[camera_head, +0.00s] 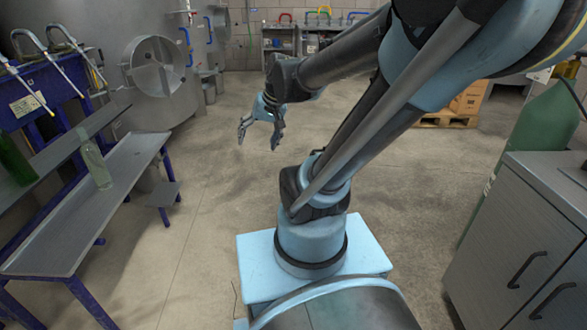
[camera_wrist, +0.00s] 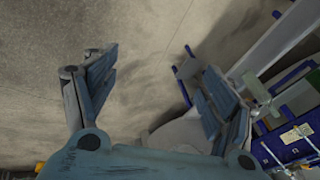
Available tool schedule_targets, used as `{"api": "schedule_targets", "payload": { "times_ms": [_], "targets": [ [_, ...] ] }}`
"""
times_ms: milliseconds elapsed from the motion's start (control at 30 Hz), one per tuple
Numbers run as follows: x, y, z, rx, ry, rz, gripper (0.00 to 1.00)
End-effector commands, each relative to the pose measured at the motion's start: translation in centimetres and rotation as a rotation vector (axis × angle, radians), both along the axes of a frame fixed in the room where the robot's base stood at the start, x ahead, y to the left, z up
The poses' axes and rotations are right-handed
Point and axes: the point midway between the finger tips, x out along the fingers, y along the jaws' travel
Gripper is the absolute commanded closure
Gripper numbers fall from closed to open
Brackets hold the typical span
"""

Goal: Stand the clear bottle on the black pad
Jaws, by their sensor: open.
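The clear bottle (camera_head: 95,164) stands upright on the grey metal bench (camera_head: 133,160) at the left of the head view. My gripper (camera_head: 258,143) hangs over open floor, well to the right of the bench and apart from the bottle. Its two fingers are spread with nothing between them, as the wrist view (camera_wrist: 150,62) also shows. A pale bottle shape, probably the clear bottle (camera_wrist: 257,87), shows small at the right of the wrist view. I cannot make out a black pad in either view.
A dark green bottle (camera_head: 14,162) is at the far left. A blue filling machine (camera_head: 45,95) stands behind the bench. A small grey side shelf (camera_head: 163,194) juts from the bench. A grey cabinet (camera_head: 520,225) stands at right.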

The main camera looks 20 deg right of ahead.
Motion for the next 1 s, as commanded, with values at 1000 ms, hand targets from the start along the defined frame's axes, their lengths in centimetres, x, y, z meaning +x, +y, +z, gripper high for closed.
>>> {"api": "schedule_targets", "payload": {
  "times_ms": [1000],
  "targets": [
    [-9.2,-7.8,-4.9,-0.296,0.072,0.102,0.52]
  ]
}}
